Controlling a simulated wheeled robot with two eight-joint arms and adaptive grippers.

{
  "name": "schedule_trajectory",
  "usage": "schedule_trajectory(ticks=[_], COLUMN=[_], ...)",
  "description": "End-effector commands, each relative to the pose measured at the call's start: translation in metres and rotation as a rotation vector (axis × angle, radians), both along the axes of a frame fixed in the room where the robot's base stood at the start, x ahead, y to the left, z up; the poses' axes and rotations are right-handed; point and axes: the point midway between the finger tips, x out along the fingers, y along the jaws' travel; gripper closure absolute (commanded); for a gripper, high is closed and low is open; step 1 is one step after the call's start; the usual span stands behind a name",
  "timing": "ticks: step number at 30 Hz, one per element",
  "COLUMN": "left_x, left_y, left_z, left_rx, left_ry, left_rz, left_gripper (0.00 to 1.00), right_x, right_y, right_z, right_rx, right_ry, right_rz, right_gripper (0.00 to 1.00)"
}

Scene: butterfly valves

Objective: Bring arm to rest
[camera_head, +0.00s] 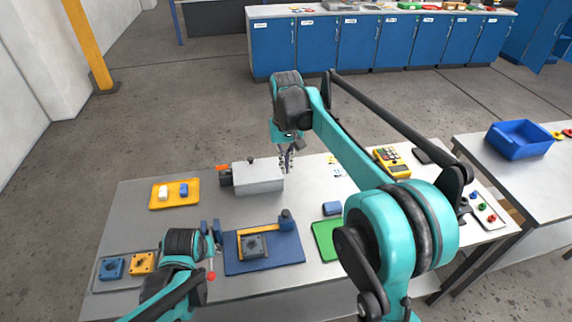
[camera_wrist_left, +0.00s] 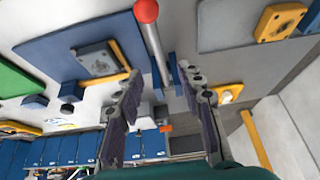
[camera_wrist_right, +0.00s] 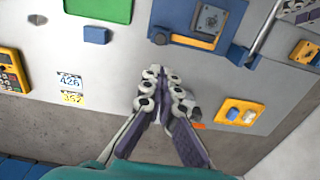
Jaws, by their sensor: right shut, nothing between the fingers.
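My right gripper (camera_head: 286,163) hangs over the table's far edge, just right of the grey box-shaped vise (camera_head: 258,179). In the right wrist view its fingers (camera_wrist_right: 163,75) meet at the tips, shut and empty. My left gripper (camera_head: 213,243) is low at the table's front left, partly hidden by its own arm. In the left wrist view its fingers (camera_wrist_left: 160,75) stand apart, open. A grey rod with a red ball end (camera_wrist_left: 147,12) shows in the gap between them; I cannot tell whether it touches a finger. The red ball also shows in the head view (camera_head: 211,276).
The blue plate (camera_head: 290,252) carries a grey valve part and yellow bracket. A yellow tray (camera_head: 153,202), grey tray (camera_head: 97,284), green plate (camera_head: 321,240) and yellow meter (camera_head: 393,161) lie around. A blue bin (camera_head: 520,140) stands on the right table. Floor beyond the table is free.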

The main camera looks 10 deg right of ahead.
Motion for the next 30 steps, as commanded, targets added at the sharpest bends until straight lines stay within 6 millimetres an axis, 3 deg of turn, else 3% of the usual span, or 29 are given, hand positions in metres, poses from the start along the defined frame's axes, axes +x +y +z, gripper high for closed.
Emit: schedule_trajectory(ticks=[10,14,23,30], left_x=[0.000,-0.005,-0.041,-0.078], left_y=[0.000,0.004,0.023,0.037], left_z=[-0.001,0.003,0.025,0.033], left_rx=[0.000,-0.001,-0.006,-0.004], left_ry=[-0.001,-0.009,-0.059,-0.106], left_rz=[0.000,0.000,0.000,-0.001], left_gripper=[0.62,0.62,0.62,0.62], right_x=[-0.001,-0.015,-0.104,-0.184], right_y=[0.000,-0.004,-0.024,-0.038], right_z=[-0.001,0.001,-0.011,-0.056], right_rx=[0.000,0.003,0.012,0.011], right_ry=[-0.002,-0.033,-0.239,-0.422], right_rz=[0.000,-0.001,-0.001,-0.001], right_gripper=[1.00,1.00,1.00,1.00])
